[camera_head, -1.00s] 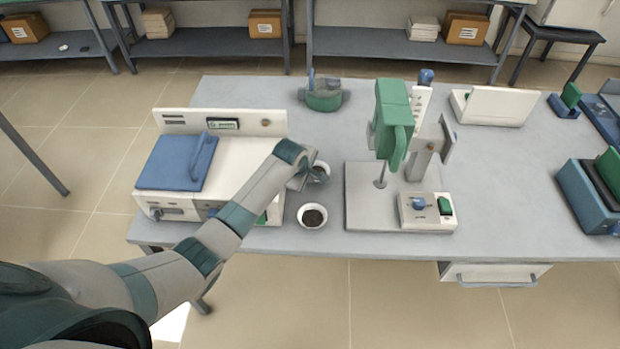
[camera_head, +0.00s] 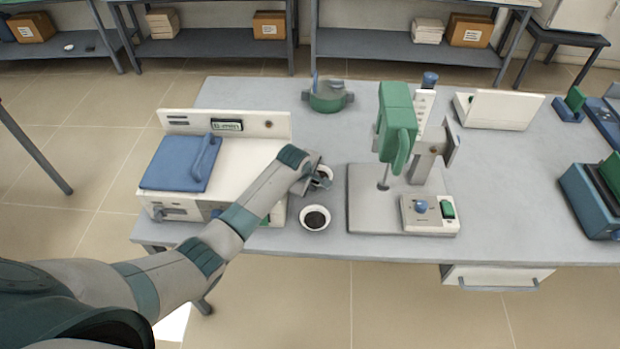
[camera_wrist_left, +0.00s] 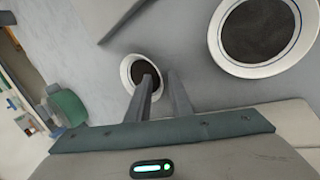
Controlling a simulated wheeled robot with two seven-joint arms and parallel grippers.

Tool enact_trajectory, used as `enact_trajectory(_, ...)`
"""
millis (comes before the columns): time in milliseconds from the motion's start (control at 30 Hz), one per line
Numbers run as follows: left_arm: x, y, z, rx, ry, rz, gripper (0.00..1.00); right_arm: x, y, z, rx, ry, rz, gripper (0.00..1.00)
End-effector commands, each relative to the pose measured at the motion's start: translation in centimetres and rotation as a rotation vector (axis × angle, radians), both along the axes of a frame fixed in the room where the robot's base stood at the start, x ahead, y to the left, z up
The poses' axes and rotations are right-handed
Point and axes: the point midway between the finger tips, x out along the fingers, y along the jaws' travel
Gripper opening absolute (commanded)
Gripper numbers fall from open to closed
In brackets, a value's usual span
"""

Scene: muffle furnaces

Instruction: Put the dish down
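A small white dish (camera_head: 326,174) with dark contents is at my left gripper (camera_head: 316,182), above or on the table just left of the stand's base; I cannot tell whether it touches the table. In the left wrist view the fingers of my left gripper (camera_wrist_left: 160,76) sit close together across the wall of the dish (camera_wrist_left: 129,72), one inside and one outside, shut on it. The dish looks about level. The gripper partly hides it in the head view. My right gripper is not in view.
A second white dish (camera_head: 314,218) with dark contents stands just in front; it shows large in the left wrist view (camera_wrist_left: 222,52). A white furnace with blue lid (camera_head: 178,165) is left, the green-headed stand (camera_head: 397,115) right, a green pot (camera_head: 327,97) behind.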

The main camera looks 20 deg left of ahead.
Motion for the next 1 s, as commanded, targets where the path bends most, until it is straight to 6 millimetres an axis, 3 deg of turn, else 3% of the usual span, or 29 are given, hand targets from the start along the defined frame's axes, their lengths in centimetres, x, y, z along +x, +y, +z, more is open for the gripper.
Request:
enact_trajectory(267,-0.8,0.0,1.5,-0.001,-0.002,-0.001,0.2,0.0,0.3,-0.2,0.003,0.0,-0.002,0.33)
enact_trajectory(800,-4.5,0.5,8.4,0.0,-0.004,0.0,0.2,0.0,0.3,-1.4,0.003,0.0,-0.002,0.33)
enact_trajectory(1000,-5.5,0.6,10.1,-0.001,-0.003,-0.001,0.2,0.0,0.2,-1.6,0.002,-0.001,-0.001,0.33)
